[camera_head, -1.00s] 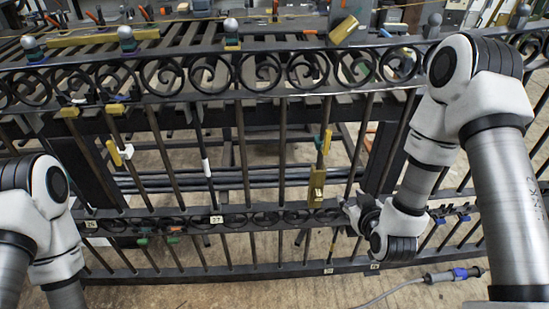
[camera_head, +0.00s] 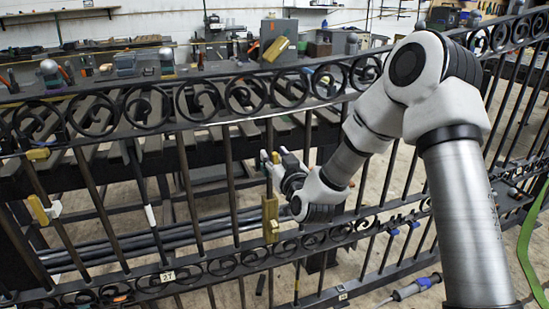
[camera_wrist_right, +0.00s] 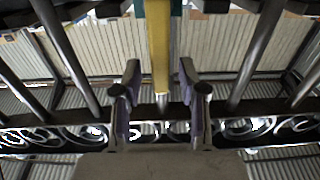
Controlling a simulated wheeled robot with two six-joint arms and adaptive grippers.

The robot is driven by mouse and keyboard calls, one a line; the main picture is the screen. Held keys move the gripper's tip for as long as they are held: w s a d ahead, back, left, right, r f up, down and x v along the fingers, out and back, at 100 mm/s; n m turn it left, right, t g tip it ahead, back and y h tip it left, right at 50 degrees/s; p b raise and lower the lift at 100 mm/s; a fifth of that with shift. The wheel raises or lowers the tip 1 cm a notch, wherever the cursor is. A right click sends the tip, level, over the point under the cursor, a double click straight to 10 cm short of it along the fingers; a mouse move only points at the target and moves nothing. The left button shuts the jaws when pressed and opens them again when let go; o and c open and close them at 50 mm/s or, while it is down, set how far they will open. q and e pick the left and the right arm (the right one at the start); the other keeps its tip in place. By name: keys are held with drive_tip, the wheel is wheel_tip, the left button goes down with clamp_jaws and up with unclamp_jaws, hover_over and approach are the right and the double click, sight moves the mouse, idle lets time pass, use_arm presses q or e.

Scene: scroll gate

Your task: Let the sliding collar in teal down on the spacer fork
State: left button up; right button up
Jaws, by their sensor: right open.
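The teal sliding collar (camera_head: 276,158) is on an upright bar of the gate, partly hidden by my right gripper. In the right wrist view, teal (camera_wrist_right: 177,7) shows only at the top edge, behind a yellow bar. The brass-yellow spacer fork (camera_head: 270,220) sits lower on the same upright, just above the scroll band. My right gripper (camera_head: 277,165) is by the collar. In the wrist view its fingers (camera_wrist_right: 160,98) are open, one on each side of the yellow bar and upright, with gaps on both sides. My left gripper is out of view.
The lower scroll band (camera_head: 222,264) crosses below the fork. Neighbouring uprights (camera_head: 230,175) stand on both sides. Other yellow pieces (camera_head: 38,210) hang on uprights at the left. A workbench stands behind the gate.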

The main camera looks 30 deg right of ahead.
drive_tip(key=shift+w, duration=0.1)
clamp_jaws()
drive_tip(key=shift+a+r+n, duration=0.1)
drive_tip(key=shift+a+n, duration=0.05)
drive_tip(key=shift+n, duration=0.15)
drive_tip(key=w+a+f+n+p, duration=0.1)
drive_tip(key=a+f+n+p, duration=0.3)
drive_tip(key=n, duration=1.1)
drive_tip(key=shift+w+a+f+n, duration=0.2)
drive_tip(key=shift+a+f+n, duration=0.1)
drive_tip(key=shift+a+f, duration=0.5)
drive_tip(key=shift+a+r, duration=0.1)
drive_tip(key=shift+a, duration=0.05)
